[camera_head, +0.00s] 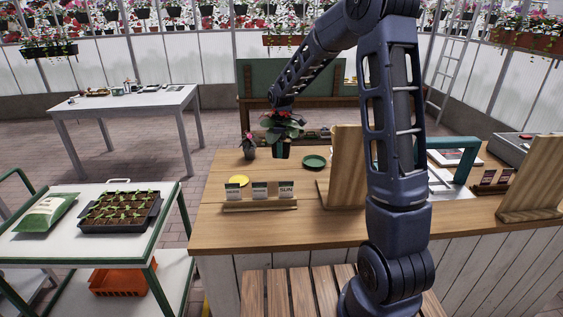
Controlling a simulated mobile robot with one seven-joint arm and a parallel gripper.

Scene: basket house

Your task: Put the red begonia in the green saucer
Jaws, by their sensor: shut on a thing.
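The red begonia (282,132) has red flowers, green leaves and a dark pot, and hangs below the end of my arm over the far part of the wooden counter. My gripper (279,105) is at the top of the plant and shut on it; its fingertips are small and partly lost in the flowers and leaves. The green saucer (314,162) lies on the counter, to the right of the begonia's pot and apart from it in the picture. Its visible inside looks empty. I cannot tell the exact height of the pot above the counter.
A smaller potted plant (249,147) stands left of the begonia. A yellow saucer (238,180) and a wooden holder with labels, one reading SUN (287,189), are nearer me. An upright wooden board (346,168) stands right of the green saucer, partly behind my arm.

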